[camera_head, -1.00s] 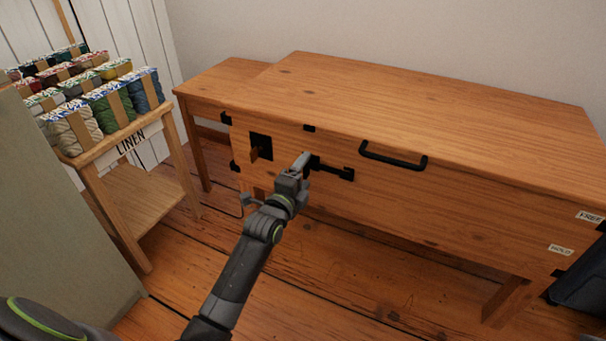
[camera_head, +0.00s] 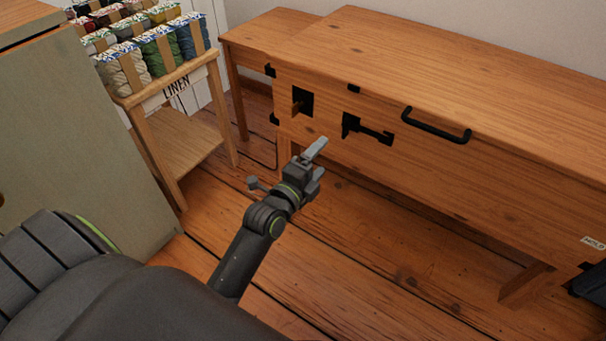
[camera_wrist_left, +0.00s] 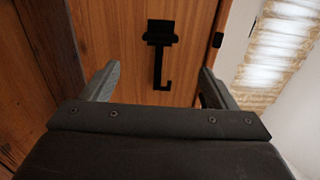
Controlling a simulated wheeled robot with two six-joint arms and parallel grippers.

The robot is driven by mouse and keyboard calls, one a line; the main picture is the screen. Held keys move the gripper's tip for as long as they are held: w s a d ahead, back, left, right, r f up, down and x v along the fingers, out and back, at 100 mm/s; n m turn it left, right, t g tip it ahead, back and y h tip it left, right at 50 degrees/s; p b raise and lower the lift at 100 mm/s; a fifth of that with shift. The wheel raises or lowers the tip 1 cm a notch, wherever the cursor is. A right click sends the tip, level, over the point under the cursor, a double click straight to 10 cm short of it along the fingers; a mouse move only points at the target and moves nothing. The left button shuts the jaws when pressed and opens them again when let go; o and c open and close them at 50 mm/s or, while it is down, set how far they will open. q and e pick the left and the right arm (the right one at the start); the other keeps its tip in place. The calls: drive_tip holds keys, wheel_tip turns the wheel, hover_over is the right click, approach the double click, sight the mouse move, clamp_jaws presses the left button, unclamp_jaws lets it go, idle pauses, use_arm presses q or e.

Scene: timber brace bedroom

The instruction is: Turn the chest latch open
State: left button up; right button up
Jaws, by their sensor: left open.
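The wooden chest (camera_head: 450,170) stands against the wall, and its front panel carries a black latch (camera_head: 367,130) with a long arm pointing right and slightly down in the head view. In the left wrist view the latch (camera_wrist_left: 160,50) lies ahead, between and beyond the fingers. My left gripper (camera_head: 317,160) is open and empty, in front of the chest, below and left of the latch. It also shows in the left wrist view (camera_wrist_left: 155,85), fingers apart and not touching the latch. My right gripper is not in view.
A black handle (camera_head: 436,126) is fixed right of the latch. A shelf of yarn (camera_head: 165,80) and a grey-green cabinet (camera_head: 90,150) stand at left. The plank floor before the chest is clear.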

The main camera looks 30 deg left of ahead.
use_arm(q)
drive_tip(key=s, duration=0.6)
drive_tip(key=shift+a+b, duration=0.2)
drive_tip(key=shift+b, duration=0.1)
